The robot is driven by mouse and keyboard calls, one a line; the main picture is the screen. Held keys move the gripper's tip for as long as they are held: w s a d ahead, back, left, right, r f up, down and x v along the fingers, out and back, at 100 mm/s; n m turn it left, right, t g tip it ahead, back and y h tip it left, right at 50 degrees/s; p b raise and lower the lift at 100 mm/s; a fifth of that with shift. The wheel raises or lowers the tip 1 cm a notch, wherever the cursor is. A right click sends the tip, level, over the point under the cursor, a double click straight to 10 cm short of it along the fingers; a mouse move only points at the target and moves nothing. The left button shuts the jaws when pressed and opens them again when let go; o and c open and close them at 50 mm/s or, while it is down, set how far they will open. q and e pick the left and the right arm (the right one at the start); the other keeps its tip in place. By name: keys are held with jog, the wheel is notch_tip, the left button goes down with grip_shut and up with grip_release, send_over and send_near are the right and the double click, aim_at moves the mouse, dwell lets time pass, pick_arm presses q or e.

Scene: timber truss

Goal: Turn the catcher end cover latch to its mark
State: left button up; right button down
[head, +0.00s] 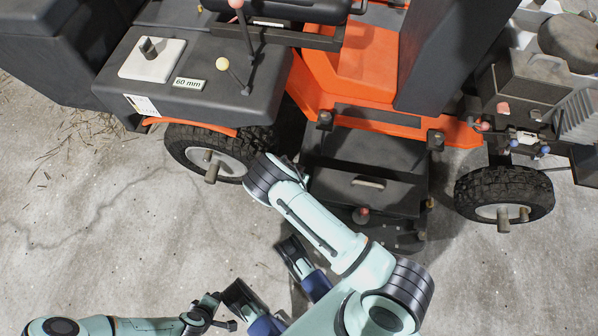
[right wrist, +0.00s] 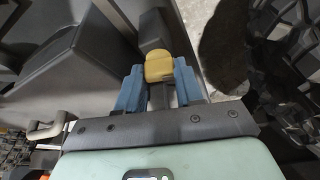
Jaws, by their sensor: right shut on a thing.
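The latch (right wrist: 159,67) shows in the right wrist view as a yellow block on a dark stem. My right gripper (right wrist: 160,86) has its blue fingers on both sides of it and is shut on it. In the head view my own right arm hides this gripper and the latch. The mark for the latch cannot be made out.
An orange and black ride-on mower (head: 362,72) fills the upper head view. A black box with a grey handle (head: 368,183) sits between its wheels. A tyre (right wrist: 285,65) is close on the right in the wrist view. Bare concrete (head: 90,230) lies at left.

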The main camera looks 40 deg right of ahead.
jog(key=shift+w+m+g+b, duration=0.15)
jog(key=shift+m+g+b, duration=0.15)
jog(key=shift+m+b, duration=0.45)
jog(key=shift+m+g+p, duration=0.3)
jog(key=shift+m, duration=0.45)
jog(key=m+g, duration=0.1)
jog(key=m, duration=0.2)
jog(key=m+g, duration=0.1)
jog(key=m, duration=0.2)
jog(key=shift+w, duration=0.1)
